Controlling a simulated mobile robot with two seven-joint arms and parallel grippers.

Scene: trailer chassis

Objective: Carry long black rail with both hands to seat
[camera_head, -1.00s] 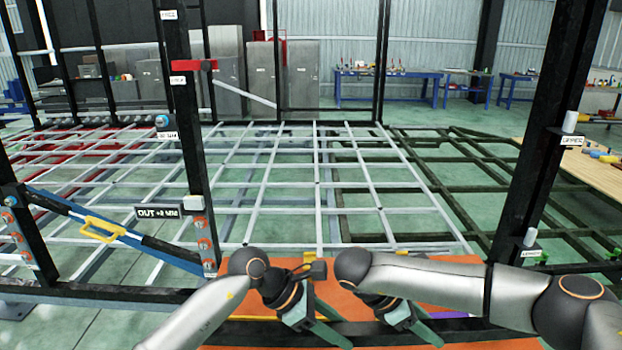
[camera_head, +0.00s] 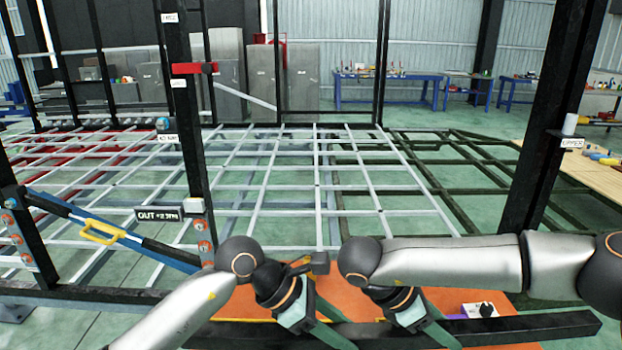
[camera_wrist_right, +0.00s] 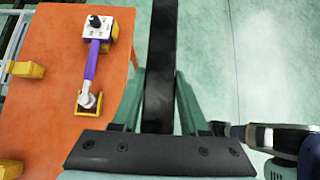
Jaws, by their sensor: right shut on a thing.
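The long black rail (camera_head: 545,325) lies crosswise along the bottom of the head view, over the front of the orange table. My right gripper (camera_head: 440,333) is shut on it right of the picture's middle. In the right wrist view the rail (camera_wrist_right: 160,60) runs up between the two green fingers (camera_wrist_right: 160,105). My left gripper (camera_head: 335,335) has its green fingers at the rail, left of the right gripper; whether they are closed on it is unclear. The rail's right end is free and visible. No seat is clearly identifiable.
The orange table (camera_head: 490,298) carries a white box with a black knob (camera_wrist_right: 97,25), a purple bar (camera_wrist_right: 91,62) and yellow brackets. A black post (camera_head: 545,130) stands at right and another (camera_head: 188,120) at left. A pale lattice frame (camera_head: 310,185) lies beyond.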

